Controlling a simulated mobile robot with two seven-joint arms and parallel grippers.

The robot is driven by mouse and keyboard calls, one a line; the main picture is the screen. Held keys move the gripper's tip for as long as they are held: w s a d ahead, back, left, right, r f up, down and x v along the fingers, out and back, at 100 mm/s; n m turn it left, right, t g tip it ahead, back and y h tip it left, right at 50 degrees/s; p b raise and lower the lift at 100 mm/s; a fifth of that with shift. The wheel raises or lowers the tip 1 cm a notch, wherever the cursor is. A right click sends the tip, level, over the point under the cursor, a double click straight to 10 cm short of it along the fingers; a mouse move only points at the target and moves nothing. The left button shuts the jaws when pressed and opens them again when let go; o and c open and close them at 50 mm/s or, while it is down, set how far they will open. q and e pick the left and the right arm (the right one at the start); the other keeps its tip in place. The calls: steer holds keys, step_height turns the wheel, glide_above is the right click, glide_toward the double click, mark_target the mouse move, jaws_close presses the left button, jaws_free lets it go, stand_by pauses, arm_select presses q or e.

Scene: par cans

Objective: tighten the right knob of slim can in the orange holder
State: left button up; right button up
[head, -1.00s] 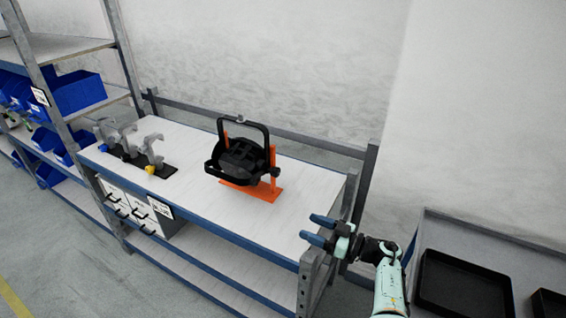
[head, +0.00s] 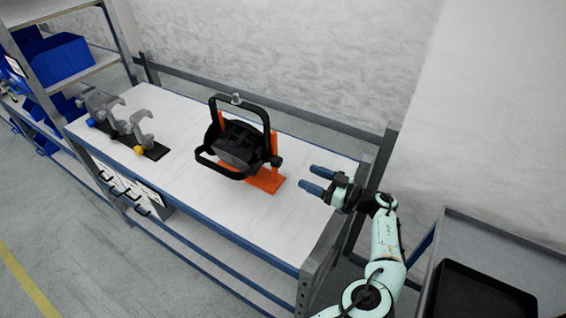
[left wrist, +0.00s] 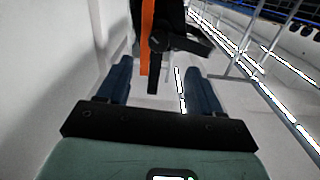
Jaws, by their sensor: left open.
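The black slim can (head: 238,152) sits in the orange holder (head: 266,182) on the workbench, with its black yoke raised above it. The dark right knob (head: 277,161) is on the can's right side, by the orange upright. My left gripper (head: 308,178) is open and empty, to the right of the holder and apart from it, fingers pointing towards it. In the left wrist view, the orange upright (left wrist: 147,40) and dark parts of the can show ahead between the fingers; the knob is hard to make out there. My right gripper is not in view.
The workbench (head: 190,200) has grey clamps (head: 130,125) on a black base at its left. Shelves with blue bins (head: 60,58) stand farther left. A grey cart with a black tray (head: 480,290) is at the lower right. The bench is clear between clamps and holder.

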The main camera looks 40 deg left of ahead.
mark_target(280, 164)
arm_select(q)
steer(key=a, duration=0.7)
steer(key=s+a+p, duration=0.1)
steer(key=a, duration=0.2)
steer(key=shift+a, duration=0.3)
steer(key=c, duration=1.1)
